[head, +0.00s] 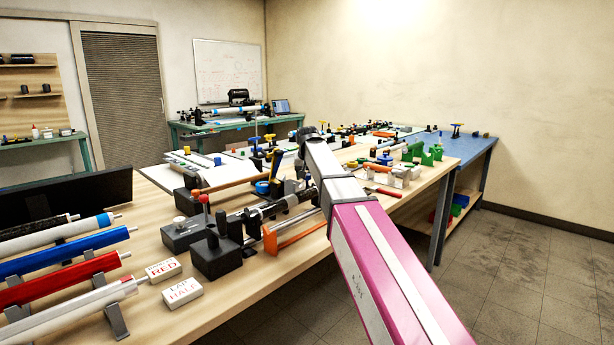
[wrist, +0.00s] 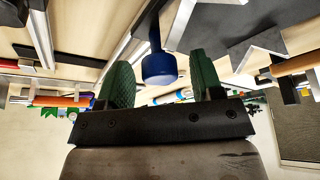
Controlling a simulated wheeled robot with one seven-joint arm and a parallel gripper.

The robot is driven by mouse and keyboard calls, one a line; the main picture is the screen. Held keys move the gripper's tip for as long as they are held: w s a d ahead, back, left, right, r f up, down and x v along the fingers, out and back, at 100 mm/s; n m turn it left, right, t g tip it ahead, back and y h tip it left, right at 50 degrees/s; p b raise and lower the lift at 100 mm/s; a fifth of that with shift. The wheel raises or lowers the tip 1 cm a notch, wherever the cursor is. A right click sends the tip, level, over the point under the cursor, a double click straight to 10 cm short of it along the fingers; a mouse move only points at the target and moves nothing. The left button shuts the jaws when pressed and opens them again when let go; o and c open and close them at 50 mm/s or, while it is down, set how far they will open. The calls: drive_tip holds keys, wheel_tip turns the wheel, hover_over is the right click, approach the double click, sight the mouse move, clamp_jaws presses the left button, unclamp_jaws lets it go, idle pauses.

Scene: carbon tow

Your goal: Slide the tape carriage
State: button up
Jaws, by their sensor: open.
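My gripper (wrist: 160,62) shows in the wrist view with its two green fingers apart. A blue round knob (wrist: 158,69) on a dark blue stem lies between the fingers in the picture, with a gap on each side. I cannot tell whether it is fully between them in depth. The knob may be the tape carriage's handle; the carriage body is not clear. Pale rails (wrist: 120,47) run beside the stem. In the head view my arm reaches over the bench and hides the fingers. I cannot match the knob surely there.
The wooden bench (head: 255,286) holds coloured rollers (head: 65,268) at left, black blocks (head: 217,254), and an orange frame (head: 292,232) close to my arm. Green brackets (head: 423,152) and small tools stand at right.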

sight(277, 183)
clamp_jaws()
drive_tip(key=s+a, duration=1)
drive_tip(key=s, duration=0.1)
drive_tip(key=shift+a, duration=0.4)
drive_tip(key=shift+w, duration=0.1)
unclamp_jaws()
drive_tip(key=shift+r, duration=0.1)
drive_tip(key=v, duration=1)
drive_tip(key=shift+s+r, duration=0.25)
